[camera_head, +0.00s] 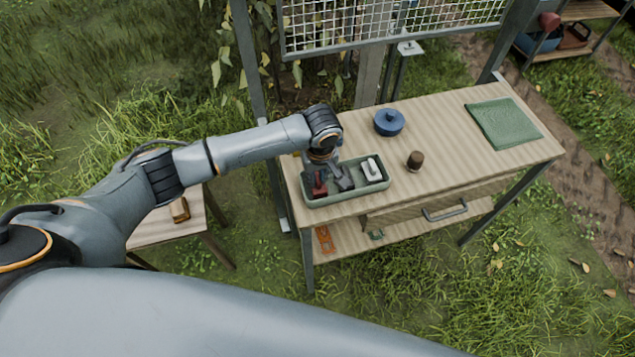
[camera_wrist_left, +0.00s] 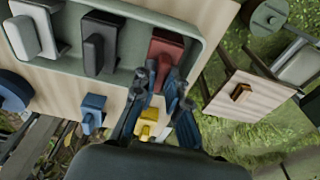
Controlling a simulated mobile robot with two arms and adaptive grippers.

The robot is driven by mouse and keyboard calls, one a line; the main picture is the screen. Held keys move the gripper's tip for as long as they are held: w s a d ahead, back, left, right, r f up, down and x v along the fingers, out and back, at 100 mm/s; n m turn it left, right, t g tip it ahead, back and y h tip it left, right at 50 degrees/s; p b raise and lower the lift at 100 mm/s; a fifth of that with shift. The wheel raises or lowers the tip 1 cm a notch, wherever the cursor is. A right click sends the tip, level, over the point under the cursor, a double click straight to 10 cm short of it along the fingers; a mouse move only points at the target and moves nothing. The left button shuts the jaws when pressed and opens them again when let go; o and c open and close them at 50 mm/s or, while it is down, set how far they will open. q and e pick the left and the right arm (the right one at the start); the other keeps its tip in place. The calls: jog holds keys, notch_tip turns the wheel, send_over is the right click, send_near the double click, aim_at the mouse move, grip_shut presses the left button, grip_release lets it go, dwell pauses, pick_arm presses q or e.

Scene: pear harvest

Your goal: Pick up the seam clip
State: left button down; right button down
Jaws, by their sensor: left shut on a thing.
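A small red clip-like piece (camera_head: 319,186) is at the left end of the green tray (camera_head: 345,199) on the workbench. It also shows in the left wrist view (camera_wrist_left: 168,46). My left gripper (camera_head: 317,171) reaches down over that end of the tray. In the left wrist view its fingertips (camera_wrist_left: 166,73) are at the upright part of the red piece and partly hide it; the gripper is shut on it. A dark grey piece (camera_wrist_left: 97,45) and a white piece (camera_wrist_left: 36,38) of similar shape are in the same tray. My right gripper is not in view.
A yellow piece (camera_wrist_left: 148,128) and a blue piece (camera_wrist_left: 93,112) lie on the bench outside the tray. A wire mesh panel (camera_head: 390,22) stands behind.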

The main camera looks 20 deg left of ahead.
pick_arm(q)
jog(key=shift+w+r, duration=0.1)
jog(key=shift+r, duration=0.5)
jog(key=s+d+r+b, duration=0.1)
jog(key=s+d+r, duration=0.3)
jog(key=s+r, duration=0.7)
jog(key=shift+s+d+r, duration=0.15)
jog(key=shift+s+r, duration=0.25)
jog(key=shift+s, duration=0.85)
